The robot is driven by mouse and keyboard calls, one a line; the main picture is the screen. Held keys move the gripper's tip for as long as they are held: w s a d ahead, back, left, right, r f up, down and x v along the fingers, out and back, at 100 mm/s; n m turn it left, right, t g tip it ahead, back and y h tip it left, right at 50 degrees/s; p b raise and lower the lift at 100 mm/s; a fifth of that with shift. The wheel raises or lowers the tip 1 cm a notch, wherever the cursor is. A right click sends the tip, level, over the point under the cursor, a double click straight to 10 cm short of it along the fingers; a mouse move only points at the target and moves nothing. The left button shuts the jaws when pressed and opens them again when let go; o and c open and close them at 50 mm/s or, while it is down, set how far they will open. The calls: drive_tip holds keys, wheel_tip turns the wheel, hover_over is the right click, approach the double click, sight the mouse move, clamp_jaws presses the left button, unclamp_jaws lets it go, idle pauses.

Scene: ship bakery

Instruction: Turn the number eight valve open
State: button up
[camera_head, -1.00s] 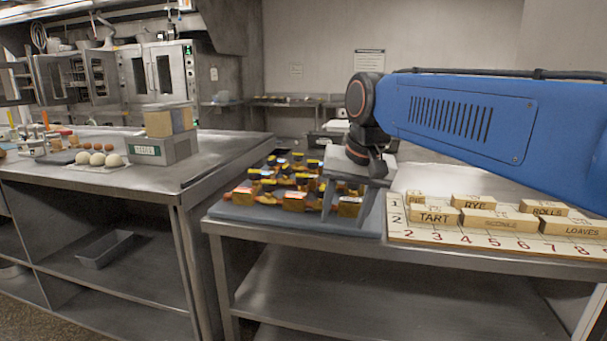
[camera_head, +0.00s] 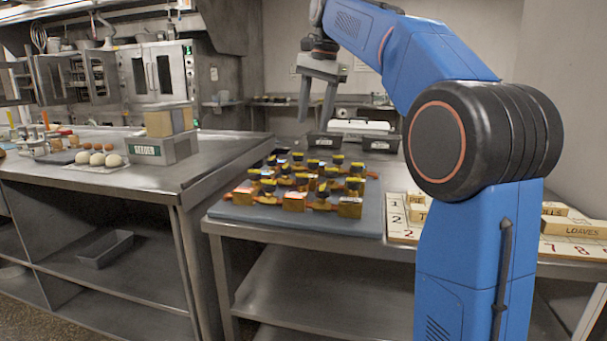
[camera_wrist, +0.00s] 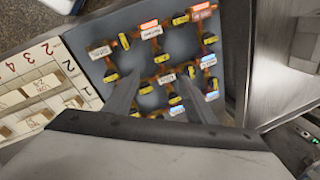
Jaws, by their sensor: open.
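The valve board (camera_head: 240,213) lies flat on the right-hand steel table. It carries copper-coloured pipes and several small valves with yellow handles; it also shows in the wrist view (camera_wrist: 153,98). Small labels sit among the pipes, too small to read, so I cannot tell which valve is number eight. My gripper (camera_head: 317,112) is open and empty, raised well above and beyond the board in the head view. In the wrist view its two fingers (camera_wrist: 158,85) point down toward the board, apart from the valves, and cover part of it.
A numbered board (camera_head: 398,217) with labelled wooden blocks such as LOAVES (camera_head: 572,228) lies right of the valve board, partly hidden by my arm. Dark bins (camera_head: 380,143) stand behind. The left table (camera_head: 150,180) holds eggs (camera_head: 97,159) and a grey box (camera_head: 165,150).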

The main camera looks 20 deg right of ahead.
sight(302, 179)
drive_tip(key=x, duration=1.7)
drive_tip(key=shift+w+f, duration=0.15)
drive_tip(key=shift+w, duration=0.05)
drive_tip(key=c, duration=1)
